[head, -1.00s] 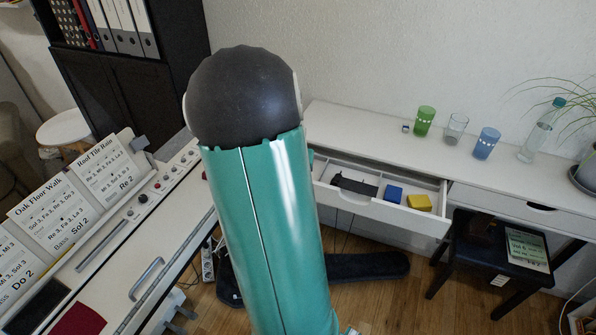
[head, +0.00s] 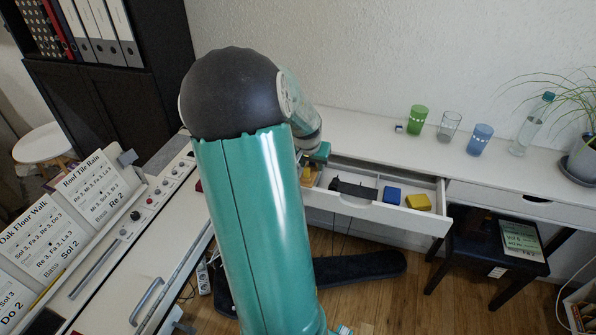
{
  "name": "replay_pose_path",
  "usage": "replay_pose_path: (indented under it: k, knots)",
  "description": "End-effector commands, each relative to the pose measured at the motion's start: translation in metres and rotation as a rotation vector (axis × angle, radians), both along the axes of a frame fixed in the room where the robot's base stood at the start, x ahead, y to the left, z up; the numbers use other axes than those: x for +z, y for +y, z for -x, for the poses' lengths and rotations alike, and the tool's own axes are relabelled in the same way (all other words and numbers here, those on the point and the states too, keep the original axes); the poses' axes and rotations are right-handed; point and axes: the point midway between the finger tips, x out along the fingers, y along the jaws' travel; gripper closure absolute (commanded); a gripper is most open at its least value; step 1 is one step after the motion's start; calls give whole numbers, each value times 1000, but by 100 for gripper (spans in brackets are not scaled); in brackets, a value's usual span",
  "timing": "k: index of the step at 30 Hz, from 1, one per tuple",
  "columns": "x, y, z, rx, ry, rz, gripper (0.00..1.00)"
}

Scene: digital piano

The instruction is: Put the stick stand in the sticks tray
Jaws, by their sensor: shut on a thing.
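My gripper (head: 314,164) shows small, just right of my teal upper arm, at the left end of the open white drawer. It is shut on a small tan-yellow thing (head: 308,178), which I take for the stick stand. My arm hides part of it. I cannot tell whether it touches the drawer floor. No tray labelled for sticks can be made out; the drawer (head: 403,218) has divided compartments, and its left end is partly hidden behind my arm.
The drawer also holds a black object (head: 354,190), a blue block (head: 392,195) and a yellow block (head: 418,202). Green (head: 417,120), clear (head: 449,126) and blue (head: 480,140) glasses and a bottle (head: 531,128) stand on the desk above. The piano (head: 130,245) is at left.

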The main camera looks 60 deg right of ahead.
Motion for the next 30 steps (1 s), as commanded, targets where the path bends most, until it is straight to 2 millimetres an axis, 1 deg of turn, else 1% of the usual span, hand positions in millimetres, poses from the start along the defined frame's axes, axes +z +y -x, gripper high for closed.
replay_pose_path:
  k: [1, 7, 12, 15, 22, 27, 30]
  knots:
    - [-6, -8, -6, -1, 3, -1, 97]
    - [-25, -38, -38, 0, 2, 1, 97]
    - [-55, -55, -57, 0, 2, -1, 97]
    - [-68, -63, -66, 0, 0, 1, 97]
    - [-83, -71, -77, 0, 0, 1, 97]
    - [-107, -71, -77, 0, 1, -1, 97]
    - [-114, -71, -77, 0, -1, 1, 97]
